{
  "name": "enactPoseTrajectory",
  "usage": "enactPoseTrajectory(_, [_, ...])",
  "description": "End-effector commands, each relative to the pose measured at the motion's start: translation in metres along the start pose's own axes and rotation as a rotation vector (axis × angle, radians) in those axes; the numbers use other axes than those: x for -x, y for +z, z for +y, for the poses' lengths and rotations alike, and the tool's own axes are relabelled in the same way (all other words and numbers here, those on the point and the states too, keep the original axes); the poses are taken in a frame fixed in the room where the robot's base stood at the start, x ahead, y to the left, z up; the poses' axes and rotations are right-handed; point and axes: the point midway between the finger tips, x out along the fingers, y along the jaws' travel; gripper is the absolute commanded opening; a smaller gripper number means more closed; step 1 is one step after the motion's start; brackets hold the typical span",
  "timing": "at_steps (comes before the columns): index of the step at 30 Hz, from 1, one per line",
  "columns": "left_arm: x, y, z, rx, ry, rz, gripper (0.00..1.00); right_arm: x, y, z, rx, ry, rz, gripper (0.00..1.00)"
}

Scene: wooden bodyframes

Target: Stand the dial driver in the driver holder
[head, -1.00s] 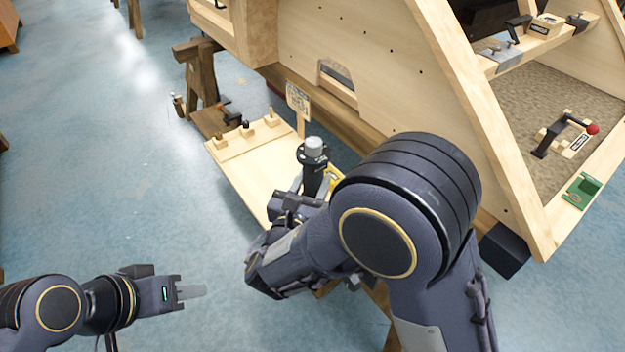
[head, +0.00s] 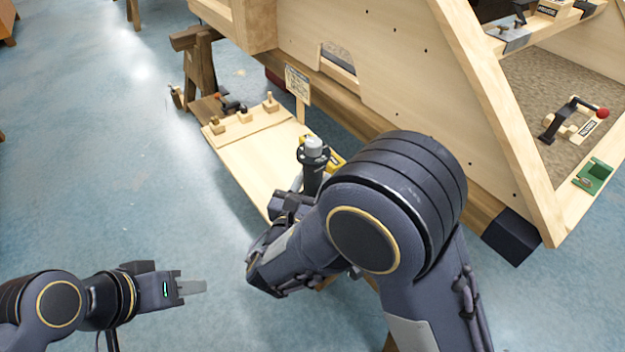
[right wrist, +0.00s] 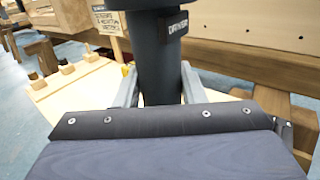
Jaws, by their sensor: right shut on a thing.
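My right gripper (head: 308,195) is shut on a black cylinder, which I take for the dial driver (head: 313,160). It has a wide collar and a grey top, and stands about upright in the jaws. In the right wrist view its dark body (right wrist: 158,75) is between the two grey fingers, with a label that seems to read "DRIVER". My left gripper (head: 192,287) is low at the left over bare floor, away from everything; whether its fingers are apart is unclear. I cannot pick out the driver holder for sure.
A pale wooden board (head: 245,165) with several pegs lies behind the held cylinder, beside a small sign (head: 298,85). A yellow item (head: 335,157) is partly hidden. The large wooden frame (head: 400,60) fills the right, with a green block (head: 594,176) on its sill.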

Motion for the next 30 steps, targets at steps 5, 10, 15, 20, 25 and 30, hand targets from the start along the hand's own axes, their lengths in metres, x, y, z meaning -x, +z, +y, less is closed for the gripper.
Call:
enactPoseTrajectory(5, [0.000,0.000,0.000,0.000,0.000,0.000,0.36,0.000,0.002,0.000,-0.002,0.000,-0.004,0.07])
enactPoseTrajectory(10, [0.000,0.000,0.000,0.000,0.000,0.000,0.36,0.000,0.001,0.000,-0.002,0.000,-0.004,0.07])
enactPoseTrajectory(15, [-0.002,0.001,-0.001,0.000,0.000,0.000,0.36,0.000,-0.001,0.000,-0.002,0.000,-0.004,0.07])
enactPoseTrajectory(20, [-0.004,0.002,-0.002,0.000,0.000,0.000,0.36,0.000,-0.004,0.000,-0.002,0.000,-0.004,0.07])
enactPoseTrajectory(25, [-0.006,0.003,-0.003,0.000,0.000,0.000,0.36,0.000,-0.007,0.000,-0.002,0.000,-0.004,0.07])
enactPoseTrajectory(30, [-0.007,0.004,-0.003,0.000,0.000,0.000,0.36,0.000,-0.009,0.000,-0.002,0.000,-0.004,0.07])
